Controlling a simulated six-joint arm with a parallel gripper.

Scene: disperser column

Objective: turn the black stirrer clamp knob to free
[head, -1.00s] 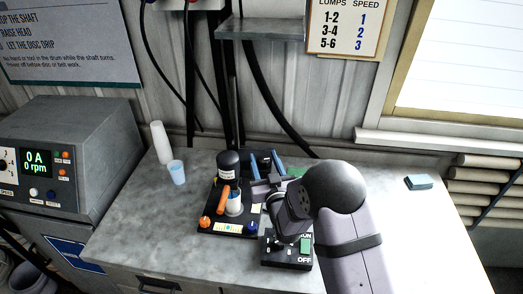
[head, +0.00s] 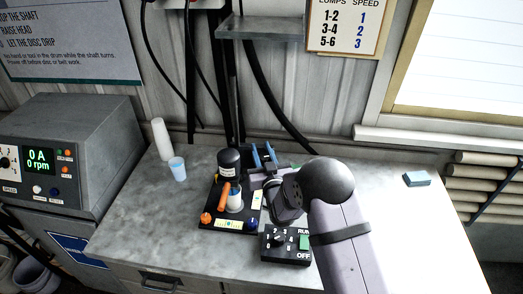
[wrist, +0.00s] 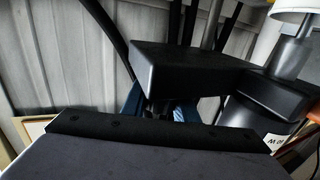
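My gripper (head: 264,154) is behind the small stirrer in the head view, its two blue fingers pointing up and back. The fingers stand apart, with a gap between their tips. A dark shape sits low between them, and I cannot tell whether it is the clamp knob. The stirrer has a black motor (head: 229,162) above a white cup (head: 235,203). In the wrist view a black block (wrist: 190,70) covers most of the fingers, with blue parts (wrist: 134,104) showing below it. I cannot clearly make out the black clamp knob in either view.
The stirrer's black base carries an orange knob (head: 206,218) and a blue knob (head: 252,224). A control box (head: 285,257) with a dial and green switch lies in front.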

